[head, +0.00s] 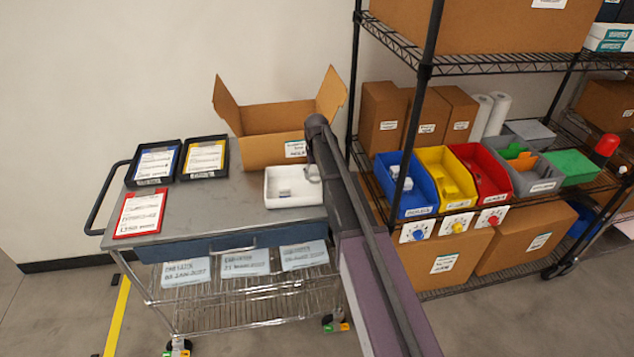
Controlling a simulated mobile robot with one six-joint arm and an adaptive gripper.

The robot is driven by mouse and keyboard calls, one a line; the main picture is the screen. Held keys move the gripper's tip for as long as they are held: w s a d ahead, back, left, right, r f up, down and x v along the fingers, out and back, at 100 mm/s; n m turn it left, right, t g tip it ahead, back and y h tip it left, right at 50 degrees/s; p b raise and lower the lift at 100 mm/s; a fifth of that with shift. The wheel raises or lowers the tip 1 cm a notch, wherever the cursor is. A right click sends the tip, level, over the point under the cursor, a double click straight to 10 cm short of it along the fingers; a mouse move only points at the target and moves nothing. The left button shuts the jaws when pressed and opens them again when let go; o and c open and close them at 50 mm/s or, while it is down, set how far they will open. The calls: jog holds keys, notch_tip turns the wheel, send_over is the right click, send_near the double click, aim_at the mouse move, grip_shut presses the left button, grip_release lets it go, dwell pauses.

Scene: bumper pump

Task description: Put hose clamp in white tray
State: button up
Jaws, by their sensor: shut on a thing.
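The white tray (293,202) stands on the grey cart top, at its right side in front of an open cardboard box. A small pale item with a grey-blue side (284,191) lies in the tray. My gripper (314,176) is small in view, at the right end of the tray and partly hidden by my own arm. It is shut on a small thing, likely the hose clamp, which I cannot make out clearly. I cannot tell whether the held thing touches the tray.
The open cardboard box (270,150) stands behind the tray. Two black trays with papers (205,176) and a red-framed sheet (140,213) are on the cart's left. A shelf rack with blue (405,203), yellow, red and grey bins stands right. The cart's front middle is clear.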

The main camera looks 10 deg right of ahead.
aim_at(317, 175)
jog(key=shift+f+b, duration=1.2)
jog(key=shift+f, duration=0.35)
jog(key=shift+f, duration=0.1)
jog(key=o, duration=0.8)
jog(key=shift+c, duration=0.2)
jog(key=shift+r, duration=0.2)
notch_tip(317, 175, up, 12)
jog(key=p, duration=1.2)
jog(key=s+m, duration=0.1)
jog(key=s, duration=2.9)
jog(key=shift+a+m, duration=0.15)
jog(key=shift+m, duration=0.25)
